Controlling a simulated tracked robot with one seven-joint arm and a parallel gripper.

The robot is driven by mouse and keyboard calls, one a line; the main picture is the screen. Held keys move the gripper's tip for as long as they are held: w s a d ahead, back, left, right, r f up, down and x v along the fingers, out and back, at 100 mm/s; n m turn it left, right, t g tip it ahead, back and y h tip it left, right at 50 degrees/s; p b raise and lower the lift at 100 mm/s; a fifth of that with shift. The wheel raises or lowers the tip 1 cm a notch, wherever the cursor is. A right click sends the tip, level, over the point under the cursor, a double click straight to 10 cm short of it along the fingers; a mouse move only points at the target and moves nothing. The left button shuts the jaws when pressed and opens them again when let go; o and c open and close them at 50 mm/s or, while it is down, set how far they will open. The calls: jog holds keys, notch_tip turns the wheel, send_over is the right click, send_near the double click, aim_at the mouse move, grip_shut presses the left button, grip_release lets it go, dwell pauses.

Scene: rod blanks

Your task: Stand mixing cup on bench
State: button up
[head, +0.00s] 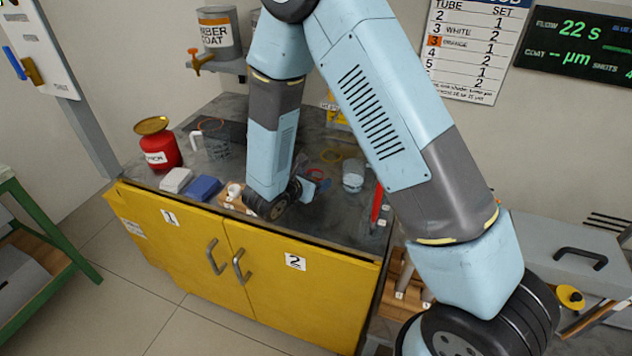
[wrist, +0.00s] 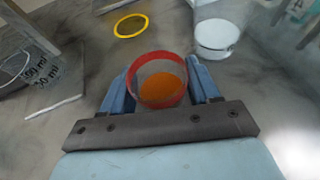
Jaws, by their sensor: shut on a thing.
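The mixing cup, a small clear cup with a red rim and orange contents (wrist: 160,82), sits between my fingers in the wrist view. My gripper (wrist: 162,88) is shut on it, one blue finger on each side. In the head view my gripper (head: 306,188) is low over the dark bench top (head: 270,215), and a bit of the cup's red rim (head: 319,173) shows behind it. The cup looks roughly upright. Its underside is hidden, so I cannot tell whether it touches the bench.
A white tub (wrist: 216,36) and a yellow ring (wrist: 131,25) lie beyond the cup. A clear measuring jug (head: 214,138), a red can (head: 159,148), and white (head: 176,180) and blue (head: 203,188) blocks stand left. A red tool (head: 377,203) lies right.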

jog(key=shift+d+f, duration=0.15)
jog(key=shift+f, duration=0.35)
jog(key=shift+f, duration=0.1)
jog(key=o, duration=1.1)
jog(key=shift+o, duration=0.2)
